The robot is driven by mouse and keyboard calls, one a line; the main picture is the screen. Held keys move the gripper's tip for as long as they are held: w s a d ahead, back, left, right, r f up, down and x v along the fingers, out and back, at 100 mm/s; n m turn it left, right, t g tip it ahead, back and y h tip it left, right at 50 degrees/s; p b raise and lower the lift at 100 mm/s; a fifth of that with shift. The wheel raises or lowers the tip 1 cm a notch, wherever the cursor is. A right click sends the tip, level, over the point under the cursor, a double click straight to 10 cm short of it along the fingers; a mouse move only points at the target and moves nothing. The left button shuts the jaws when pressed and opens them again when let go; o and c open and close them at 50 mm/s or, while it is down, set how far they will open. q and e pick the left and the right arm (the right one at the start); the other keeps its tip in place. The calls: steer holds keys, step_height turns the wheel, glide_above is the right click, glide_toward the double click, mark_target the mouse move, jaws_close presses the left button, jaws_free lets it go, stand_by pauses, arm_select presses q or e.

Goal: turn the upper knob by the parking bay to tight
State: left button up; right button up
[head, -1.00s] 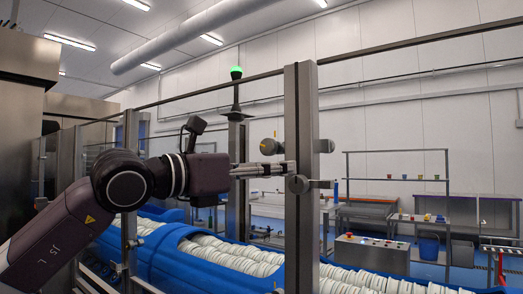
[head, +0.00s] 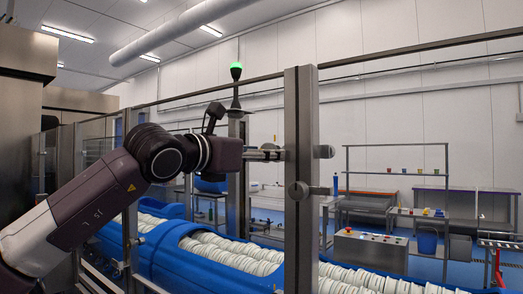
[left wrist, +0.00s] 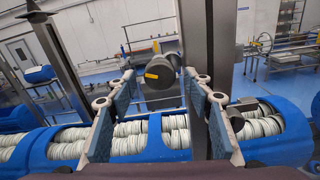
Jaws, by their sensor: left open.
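The upper knob (left wrist: 159,76) is a dark grey round knob with a yellow mark. In the left wrist view it sits beside the post, framed between my two finger pads, just beyond the fingertips. My left gripper (head: 281,154) is open and empty, level with the upper knob. I cannot tell whether a finger touches it. The lower knob (head: 298,190) is on the post below, apart from the gripper. My right gripper is out of view.
A metal post (head: 301,240) with a rail stands right at the gripper. Blue tub carriers (head: 165,262) filled with white rings run below. A grey control box with buttons (head: 370,250) stands to the right.

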arm_select(q)
steer(key=c, duration=1.2)
steer(key=shift+o, duration=0.2)
steer(key=shift+f+m, duration=0.1)
steer(key=shift+m, duration=0.3)
steer(key=shift+w+a+r+m, duration=0.1)
steer(key=shift+m, duration=3.05)
steer(key=shift+r+m, duration=0.1)
steer(key=shift+m, duration=3.05)
